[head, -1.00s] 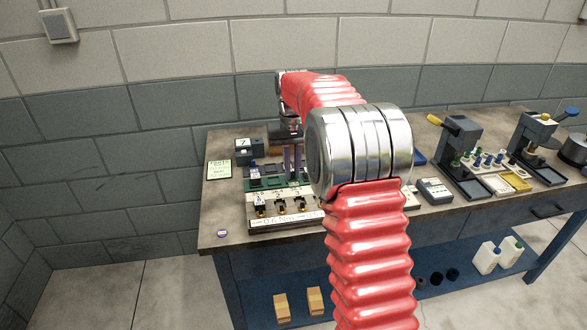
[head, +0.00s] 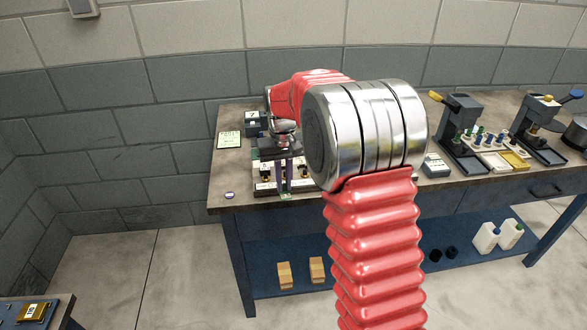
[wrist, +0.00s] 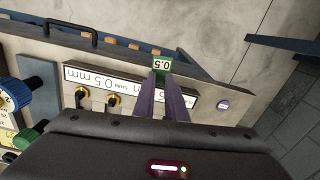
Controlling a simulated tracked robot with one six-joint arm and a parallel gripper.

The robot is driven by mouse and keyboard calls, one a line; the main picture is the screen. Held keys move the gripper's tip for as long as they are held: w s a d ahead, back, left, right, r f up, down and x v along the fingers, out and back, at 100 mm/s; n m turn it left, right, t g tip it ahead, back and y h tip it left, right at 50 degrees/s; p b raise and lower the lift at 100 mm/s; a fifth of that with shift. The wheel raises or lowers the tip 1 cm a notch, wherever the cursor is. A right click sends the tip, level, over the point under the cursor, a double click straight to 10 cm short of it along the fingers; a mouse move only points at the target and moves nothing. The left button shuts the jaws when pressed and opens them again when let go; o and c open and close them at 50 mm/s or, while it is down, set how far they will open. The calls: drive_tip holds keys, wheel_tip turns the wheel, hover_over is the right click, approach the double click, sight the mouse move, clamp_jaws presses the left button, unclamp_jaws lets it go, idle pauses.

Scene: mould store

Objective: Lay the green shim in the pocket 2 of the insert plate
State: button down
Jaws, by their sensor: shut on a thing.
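My gripper (head: 284,188) is shut on the green shim (wrist: 162,63), which carries a "0.5" label. The shim sits between the tips of the two purple fingers in the wrist view. It also shows as a small green patch (head: 286,196) below the fingertips in the head view. It is held up near the front of the labelled shim rack (head: 264,187), whose left part is visible. My arm hides the rest of the rack. I cannot clearly make out the insert plate or its pocket 2.
A second surface (head: 50,318) with a yellow labelled item (head: 33,312) shows at the lower left. A purple disc (head: 229,195) lies near the bench's front left corner. Floor between the two surfaces is clear.

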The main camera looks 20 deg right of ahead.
drive_tip(key=s+a+f+n, duration=0.1)
drive_tip(key=s+a+f, duration=0.3)
drive_tip(key=a, duration=0.1)
drive_tip(key=shift+s+a+f, duration=0.2)
drive_tip(key=shift+f, duration=0.15)
drive_tip(key=shift+a, duration=0.1)
